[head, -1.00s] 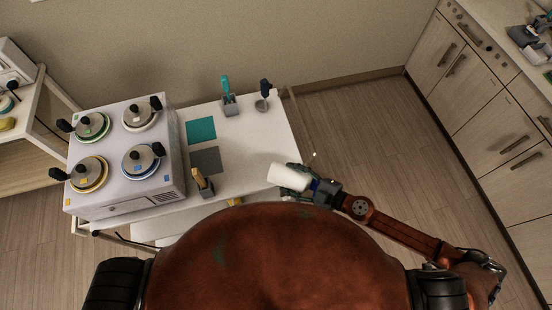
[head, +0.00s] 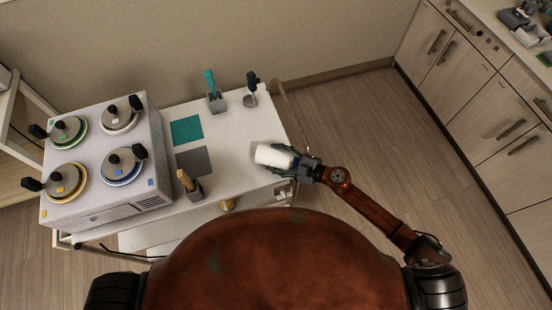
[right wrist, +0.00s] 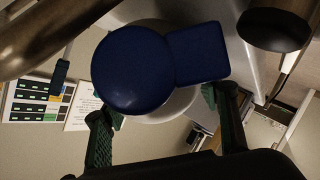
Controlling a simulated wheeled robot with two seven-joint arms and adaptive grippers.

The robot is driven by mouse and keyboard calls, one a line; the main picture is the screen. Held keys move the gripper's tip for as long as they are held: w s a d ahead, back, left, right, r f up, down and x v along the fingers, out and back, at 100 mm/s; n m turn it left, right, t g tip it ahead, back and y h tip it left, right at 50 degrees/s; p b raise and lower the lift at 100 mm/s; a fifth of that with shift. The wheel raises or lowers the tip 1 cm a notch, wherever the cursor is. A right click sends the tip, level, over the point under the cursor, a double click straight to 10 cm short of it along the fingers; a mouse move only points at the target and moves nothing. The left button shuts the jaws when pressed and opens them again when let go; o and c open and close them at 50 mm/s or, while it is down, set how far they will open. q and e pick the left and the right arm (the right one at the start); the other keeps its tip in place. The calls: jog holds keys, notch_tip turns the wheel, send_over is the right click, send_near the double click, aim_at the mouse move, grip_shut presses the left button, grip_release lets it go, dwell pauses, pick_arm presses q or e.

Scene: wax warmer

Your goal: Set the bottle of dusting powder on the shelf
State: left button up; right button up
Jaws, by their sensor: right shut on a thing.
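The white bottle (head: 273,156) is in my right gripper (head: 290,163), lying roughly sideways over the right end of the white cart top (head: 232,178). I cannot tell whether it touches the top. In the right wrist view, a dark blue cap-like end (right wrist: 135,70) with a square blue part faces the camera, and part of the white body shows behind it. The green fingers of my right gripper (right wrist: 165,125) stand on either side of it. A pale wooden shelf unit (head: 15,150) is cut off at the left edge. My left gripper is out of view.
A wax warmer (head: 100,165) with several lidded pots fills the cart's left side. Teal (head: 187,130) and grey (head: 194,161) mats lie beside it. A teal-handled tool holder (head: 215,103), a black-handled tool (head: 250,98) and a wooden-handled holder (head: 192,190) stand nearby. Floor is clear right of the cart.

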aim_at(290, 165)
jog(key=shift+f, duration=0.1)
jog(key=shift+f, duration=0.15)
jog(key=o, duration=1.4)
jog(key=shift+f, duration=0.1)
jog(key=shift+o, duration=0.2)
jog(key=shift+f+b, duration=0.1)
jog(key=shift+b, duration=0.4)
jog(key=v, duration=0.8)
jog(key=shift+p, duration=0.3)
jog(key=shift+s, duration=0.1)
